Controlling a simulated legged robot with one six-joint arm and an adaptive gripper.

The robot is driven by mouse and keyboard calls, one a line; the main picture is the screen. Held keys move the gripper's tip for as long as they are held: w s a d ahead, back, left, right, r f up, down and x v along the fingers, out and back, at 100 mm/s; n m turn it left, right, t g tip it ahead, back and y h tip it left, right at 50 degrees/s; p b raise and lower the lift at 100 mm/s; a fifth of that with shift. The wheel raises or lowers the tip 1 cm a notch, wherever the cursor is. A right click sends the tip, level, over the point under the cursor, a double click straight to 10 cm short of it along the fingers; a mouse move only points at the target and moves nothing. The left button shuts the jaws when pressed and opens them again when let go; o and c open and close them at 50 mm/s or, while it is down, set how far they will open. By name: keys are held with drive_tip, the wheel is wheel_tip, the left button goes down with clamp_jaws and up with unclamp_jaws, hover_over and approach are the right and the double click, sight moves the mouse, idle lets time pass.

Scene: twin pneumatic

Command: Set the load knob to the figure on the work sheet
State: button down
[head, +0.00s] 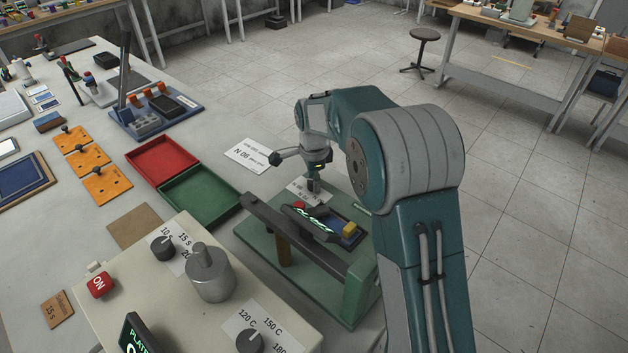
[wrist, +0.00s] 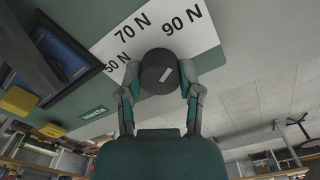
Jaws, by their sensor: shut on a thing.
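The load knob (wrist: 157,62) is a dark round knob with a white pointer mark on its top. It sits on a white scale plate (wrist: 140,36) lettered 50 N, 70 N and 90 N. The pointer mark is tilted in the wrist view; I cannot tell for sure which figure it points to. My gripper (wrist: 160,78) is shut on the knob, one finger on each side. In the head view my gripper (head: 313,184) is over the plate at the far end of the green press. A white sheet (head: 250,155) lies beyond it, its upside-down print looking like 90 N.
The green press frame (head: 310,241) stands close by, with a yellow block (head: 349,230) in it. A red tray (head: 162,160) and a green tray (head: 200,194) lie to the left. A beige control box (head: 195,300) with knobs stands in front.

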sight(312, 179)
idle(0.3)
drive_tip(key=shift+c, duration=1.3)
unclamp_jaws()
drive_tip(key=shift+w+a+f, duration=0.1)
wheel_tip(312, 179, up, 12)
drive_tip(key=shift+a, duration=0.15)
